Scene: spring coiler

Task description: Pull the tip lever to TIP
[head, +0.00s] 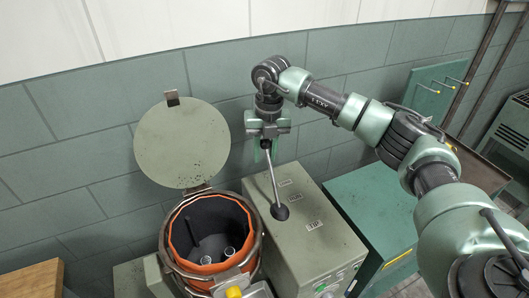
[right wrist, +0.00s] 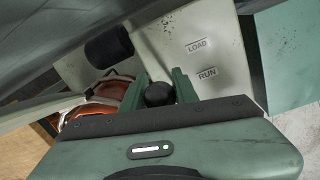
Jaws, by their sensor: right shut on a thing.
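The tip lever (head: 273,180) is a thin metal rod rising from a dark round boot (head: 281,212) on top of a grey-green machine box (head: 325,250). It leans toward the back wall, away from the TIP label (head: 314,224). My right gripper (head: 267,148) comes down from above and is shut on the lever's upper end. In the right wrist view, the lever's black ball knob (right wrist: 158,94) sits between the green fingers of the right gripper (right wrist: 158,82). The LOAD label (right wrist: 198,46) and RUN label (right wrist: 207,72) show beside it. My left gripper is not in view.
An orange-lined pot (head: 171,238) with its round lid (head: 182,144) raised stands left of the box. A green cabinet (head: 375,210) stands to the right under my right arm. The tiled wall (head: 60,160) is close behind. A wooden surface (head: 32,280) is at the lower left.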

